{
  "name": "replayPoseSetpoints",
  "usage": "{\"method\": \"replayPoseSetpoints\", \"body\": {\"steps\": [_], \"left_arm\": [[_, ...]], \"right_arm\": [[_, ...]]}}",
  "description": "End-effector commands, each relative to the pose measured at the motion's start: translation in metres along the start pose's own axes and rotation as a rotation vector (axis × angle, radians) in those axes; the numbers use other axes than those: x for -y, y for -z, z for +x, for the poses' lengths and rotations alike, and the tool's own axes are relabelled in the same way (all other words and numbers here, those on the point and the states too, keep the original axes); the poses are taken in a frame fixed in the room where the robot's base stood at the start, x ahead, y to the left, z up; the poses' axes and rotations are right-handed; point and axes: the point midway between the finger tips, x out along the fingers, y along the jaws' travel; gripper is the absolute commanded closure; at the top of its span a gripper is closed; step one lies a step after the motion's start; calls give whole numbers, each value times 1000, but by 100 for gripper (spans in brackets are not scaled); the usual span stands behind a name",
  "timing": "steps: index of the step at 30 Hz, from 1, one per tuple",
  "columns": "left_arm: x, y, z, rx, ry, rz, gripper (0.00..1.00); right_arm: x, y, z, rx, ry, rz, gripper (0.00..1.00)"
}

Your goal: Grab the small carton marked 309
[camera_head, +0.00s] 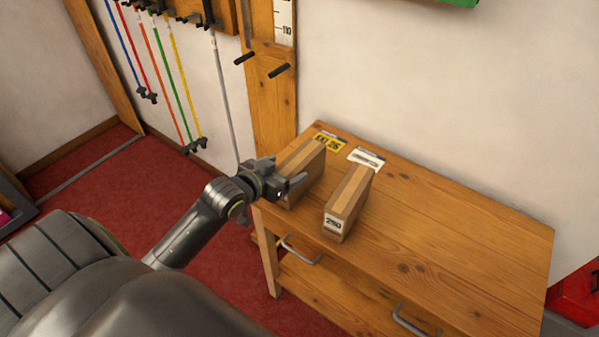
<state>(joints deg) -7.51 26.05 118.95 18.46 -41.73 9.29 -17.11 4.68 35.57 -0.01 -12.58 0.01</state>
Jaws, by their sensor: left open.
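Two small brown cartons stand on the wooden bench (463,230). The right carton (350,199) has a white label on its near end that seems to read 250. The left carton (307,157) stands close to the bench's left edge. Its near end is behind my left gripper, so no number shows on it and I cannot tell whether it is marked 309. My left gripper (293,187) is open at the near end of the left carton. I cannot tell whether its fingers touch the carton. My right gripper is out of view.
A yellow tag (329,142) and a white tag (367,158) lie behind the cartons. The bench's right side is clear. Drawer handles (301,250) stick out in front. Pegs (279,71) and coloured rods hang on the wall. A red box (577,294) is at far right.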

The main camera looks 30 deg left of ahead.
Motion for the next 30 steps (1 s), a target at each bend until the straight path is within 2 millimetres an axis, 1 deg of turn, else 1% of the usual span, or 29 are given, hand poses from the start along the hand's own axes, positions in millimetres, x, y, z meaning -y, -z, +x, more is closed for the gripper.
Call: {"method": "replayPoseSetpoints", "body": {"steps": [2, 6, 12, 16, 23, 30], "left_arm": [[0, 2, 5, -1, 0, -1, 22], [2, 6, 22, -2, -1, -3, 22], [3, 4, 44, -1, 0, -2, 22], [3, 4, 50, -1, 0, 0, 22], [3, 3, 51, -1, 0, 0, 22], [3, 3, 50, -1, 0, 0, 53]], "right_arm": [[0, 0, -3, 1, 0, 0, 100], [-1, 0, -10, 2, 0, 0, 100], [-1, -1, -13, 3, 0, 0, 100], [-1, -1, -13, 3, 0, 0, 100], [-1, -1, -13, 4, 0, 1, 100], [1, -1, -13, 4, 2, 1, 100]]}}
